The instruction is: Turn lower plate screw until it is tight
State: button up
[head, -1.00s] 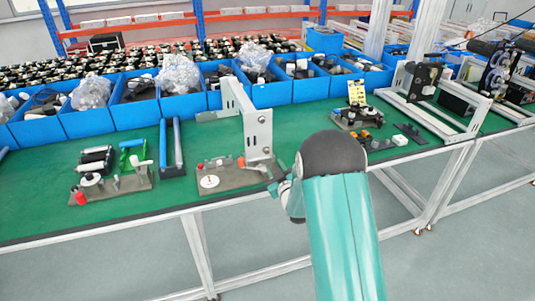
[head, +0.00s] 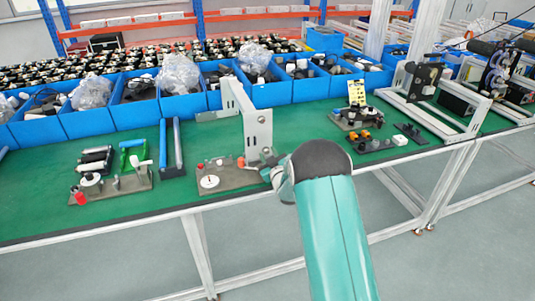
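A grey metal bracket plate (head: 259,134) stands upright on a flat grey base (head: 222,178) on the green bench. The base carries a white disc (head: 209,182) and small red parts. A small round screw-like spot (head: 265,152) shows low on the plate's face; I cannot tell if it is the lower plate screw. My teal arm with its dark joint reaches in from the bottom right. My gripper (head: 268,172) is at the plate's lower right side, small and partly hidden by my arm. Its fingers are not clear, and I cannot tell whether it touches the screw.
Blue bins (head: 200,100) with parts and plastic bags line the back of the green bench (head: 60,205). Another fixture (head: 112,186) and blue-handled tools (head: 172,147) lie left. A fixture with orange parts (head: 362,136) lies right. The bench's front edge runs below my gripper.

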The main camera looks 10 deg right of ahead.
jog(key=shift+c, duration=0.4)
grip_shut()
jog(key=m, duration=0.4)
jog(key=shift+d+m, duration=0.1)
jog(key=shift+m, duration=0.3)
jog(key=m, duration=0.5)
jog(key=shift+o, duration=0.4)
grip_release()
